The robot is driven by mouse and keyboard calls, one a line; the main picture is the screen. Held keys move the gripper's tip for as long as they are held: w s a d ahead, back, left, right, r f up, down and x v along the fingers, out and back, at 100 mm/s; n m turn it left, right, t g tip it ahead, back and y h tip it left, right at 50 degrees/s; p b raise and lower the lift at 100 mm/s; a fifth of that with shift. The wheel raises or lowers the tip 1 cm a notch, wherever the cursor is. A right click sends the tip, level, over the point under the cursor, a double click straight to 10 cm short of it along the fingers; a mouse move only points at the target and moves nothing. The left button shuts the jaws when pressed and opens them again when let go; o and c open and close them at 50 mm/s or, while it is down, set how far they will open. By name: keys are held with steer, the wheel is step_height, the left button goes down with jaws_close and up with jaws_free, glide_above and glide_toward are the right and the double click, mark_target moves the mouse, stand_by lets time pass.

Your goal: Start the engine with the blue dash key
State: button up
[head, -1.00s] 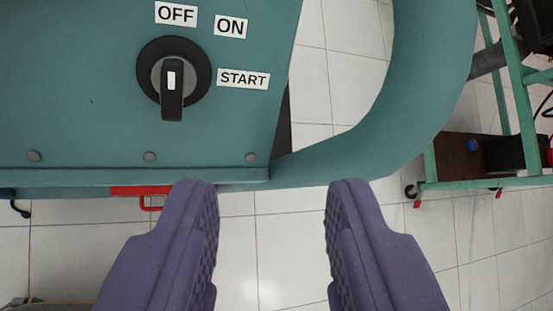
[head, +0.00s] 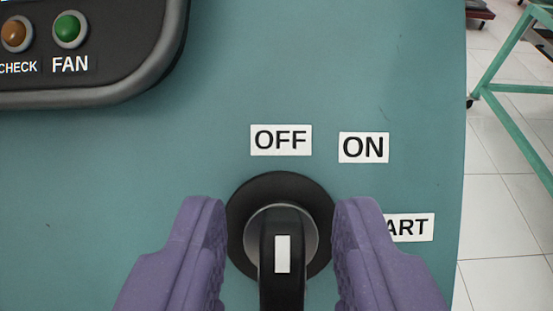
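The dash key switch (head: 282,222) is a black round bezel with a grey inner ring and a black key handle carrying a white mark. No blue shows on it. The white mark sits toward the handle's upper part, below the OFF label (head: 281,140). The ON label (head: 364,148) is up and to the right, and the START label (head: 410,227) is at the right, partly hidden by my finger. My gripper (head: 280,250) is open, with one purple finger on each side of the key. A gap shows between the handle and each finger.
A dark gauge panel with an orange CHECK lamp (head: 15,34) and a green FAN lamp (head: 69,30) is at the upper left. The teal dash panel (head: 210,130) ends at the right, with a tiled floor (head: 500,220) and a green frame (head: 515,130) beyond.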

steer(key=shift+w+f, duration=0.15)
steer(key=shift+w, duration=0.3)
jaws_close()
